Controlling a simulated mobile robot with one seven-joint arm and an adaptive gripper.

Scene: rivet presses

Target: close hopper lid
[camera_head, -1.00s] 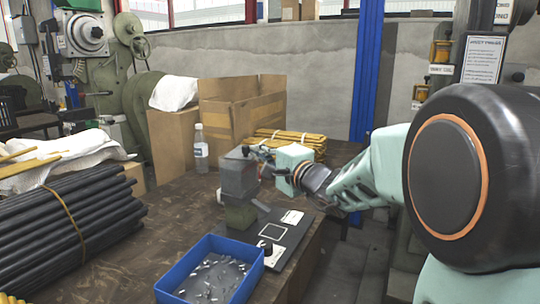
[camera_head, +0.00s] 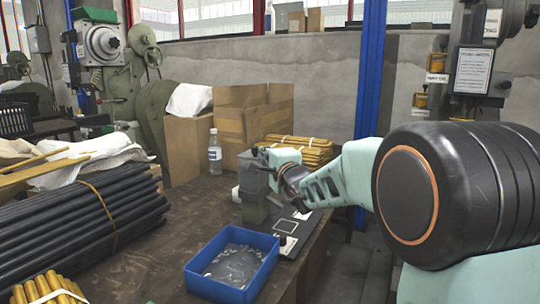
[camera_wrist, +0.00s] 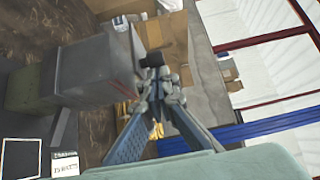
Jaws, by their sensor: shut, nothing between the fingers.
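The hopper (camera_head: 252,174) is a grey box on a green base, standing on the workbench beside a dark plate. My gripper (camera_head: 262,152) is at the hopper's top, partly hidden by my own wrist. In the wrist view my gripper (camera_wrist: 152,72) is shut and empty, its fingertips close to the hopper's top; contact cannot be told.
A blue bin (camera_head: 232,268) with small metal parts stands in front of the hopper. A water bottle (camera_head: 215,154) and cardboard box (camera_head: 250,118) stand behind. Bundled dark rods (camera_head: 85,215) fill the left of the bench. Yellow rods (camera_head: 300,150) lie behind my wrist.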

